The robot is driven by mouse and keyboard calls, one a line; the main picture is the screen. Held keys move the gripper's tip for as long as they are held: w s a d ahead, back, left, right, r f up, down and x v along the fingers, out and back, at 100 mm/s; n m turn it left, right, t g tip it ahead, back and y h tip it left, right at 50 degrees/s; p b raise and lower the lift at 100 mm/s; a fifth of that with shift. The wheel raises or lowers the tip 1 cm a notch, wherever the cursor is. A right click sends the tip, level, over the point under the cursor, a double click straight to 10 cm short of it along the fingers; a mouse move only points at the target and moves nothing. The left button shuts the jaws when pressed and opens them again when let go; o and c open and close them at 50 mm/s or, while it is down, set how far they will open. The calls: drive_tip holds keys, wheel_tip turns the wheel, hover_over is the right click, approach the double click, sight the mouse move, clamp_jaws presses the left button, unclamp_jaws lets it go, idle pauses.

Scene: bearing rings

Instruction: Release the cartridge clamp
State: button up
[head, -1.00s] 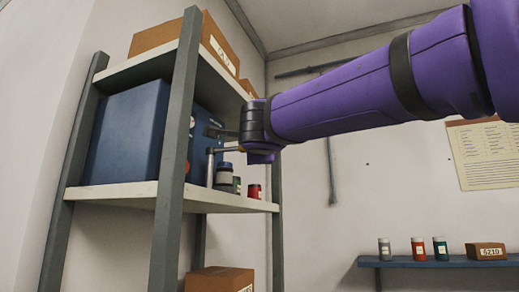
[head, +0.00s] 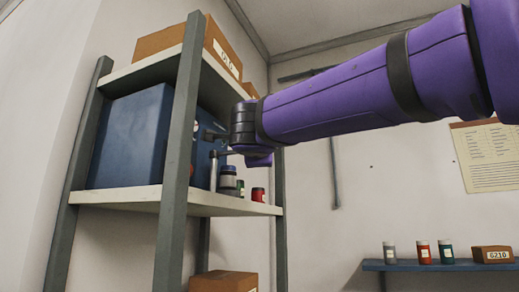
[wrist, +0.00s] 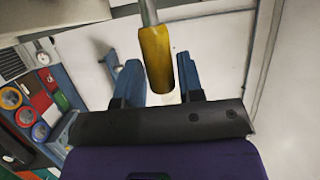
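A lever with a yellow grip (wrist: 156,60) on a grey metal rod comes in from the top of the wrist view. My gripper (wrist: 160,68) has its blue fingers apart, one on each side of the yellow grip; whether either finger touches it I cannot tell. In the head view my gripper (head: 214,143) is at the blue machine (head: 129,137) on the shelf, fingers spread one above the other. The machine's front is mostly hidden there by the shelf post. The wrist view shows its panel (wrist: 62,78) at the left, with round dials and coloured labels. No cartridge is clearly visible.
The shelf board (head: 117,196) also bears a grey-blue jar (head: 228,178) and a red jar (head: 258,194) close below my gripper. A grey shelf post (head: 178,150) stands left of it. A blue wall shelf (head: 440,265) with small jars is at the right.

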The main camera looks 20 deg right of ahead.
drive_tip(key=shift+r, duration=0.15)
drive_tip(key=shift+r, duration=0.35)
drive_tip(key=o, duration=0.6)
drive_tip(key=r, duration=0.3)
drive_tip(key=shift+s, duration=0.4)
drive_tip(key=shift+o, duration=1)
drive_tip(key=s, duration=0.4)
drive_tip(key=shift+s+r, duration=0.2)
drive_tip(key=shift+r, duration=0.05)
drive_tip(key=shift+s+r, duration=0.15)
drive_tip(key=shift+s, duration=1.05)
drive_tip(key=c, duration=0.8)
drive_tip(key=s, duration=0.8)
drive_tip(key=shift+s+r, duration=0.15)
drive_tip(key=shift+s, duration=0.1)
drive_tip(key=shift+w, duration=0.15)
